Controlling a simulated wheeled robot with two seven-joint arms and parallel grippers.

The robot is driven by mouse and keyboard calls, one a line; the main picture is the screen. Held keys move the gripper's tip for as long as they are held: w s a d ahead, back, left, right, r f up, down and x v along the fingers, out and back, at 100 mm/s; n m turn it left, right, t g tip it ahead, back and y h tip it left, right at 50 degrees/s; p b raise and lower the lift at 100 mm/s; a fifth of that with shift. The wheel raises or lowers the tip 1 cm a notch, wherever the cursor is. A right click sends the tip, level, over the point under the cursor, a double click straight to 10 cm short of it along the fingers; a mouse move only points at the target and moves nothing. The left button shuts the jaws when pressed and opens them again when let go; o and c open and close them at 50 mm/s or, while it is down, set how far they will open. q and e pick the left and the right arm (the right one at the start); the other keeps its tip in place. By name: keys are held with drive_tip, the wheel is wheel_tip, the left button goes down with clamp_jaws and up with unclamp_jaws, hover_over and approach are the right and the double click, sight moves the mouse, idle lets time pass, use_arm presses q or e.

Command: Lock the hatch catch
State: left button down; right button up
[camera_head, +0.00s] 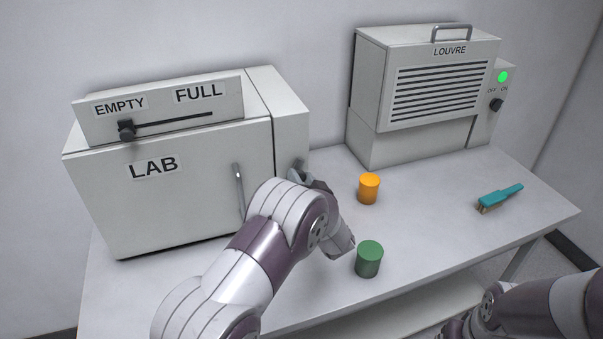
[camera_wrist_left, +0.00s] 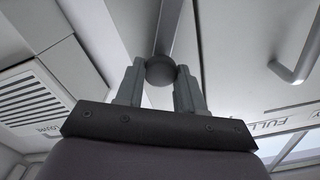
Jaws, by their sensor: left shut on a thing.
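The LAB box (camera_head: 200,190) stands at the left of the table, its hatch door closed flush as far as I can see, with a vertical bar handle (camera_head: 239,190) near the door's right edge. The hatch catch (camera_head: 299,164) is on the narrow panel right of the door, mostly hidden by my gripper in the head view. My left gripper (camera_wrist_left: 160,82) is shut on the catch's dark round knob (camera_wrist_left: 160,70), which sits between both fingers in the left wrist view. The bar handle also shows there (camera_wrist_left: 299,60). My right arm is at the lower right; its gripper is not visible.
An orange cylinder (camera_head: 369,188) and a green cylinder (camera_head: 369,259) stand on the table (camera_head: 430,230), close to my left forearm. A teal brush (camera_head: 500,197) lies at the right. The LOUVRE box (camera_head: 410,110) stands behind, with a green light (camera_head: 503,77).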

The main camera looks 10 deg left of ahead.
use_arm(q)
drive_tip(key=m+p, duration=0.2)
drive_tip(key=m, duration=0.1)
drive_tip(key=shift+r+m, duration=0.1)
drive_tip(key=shift+m, duration=0.3)
drive_tip(key=m+p, duration=0.2)
drive_tip(key=m, duration=0.1)
drive_tip(key=shift+d+m, duration=0.1)
drive_tip(key=shift+m, duration=0.2)
drive_tip(key=m, duration=0.1)
drive_tip(key=m+p, duration=0.1)
drive_tip(key=m, duration=0.3)
drive_tip(key=shift+f+p, duration=0.3)
drive_tip(key=shift+p, duration=0.05)
drive_tip(key=shift+m, duration=0.3)
drive_tip(key=c, duration=0.7)
unclamp_jaws()
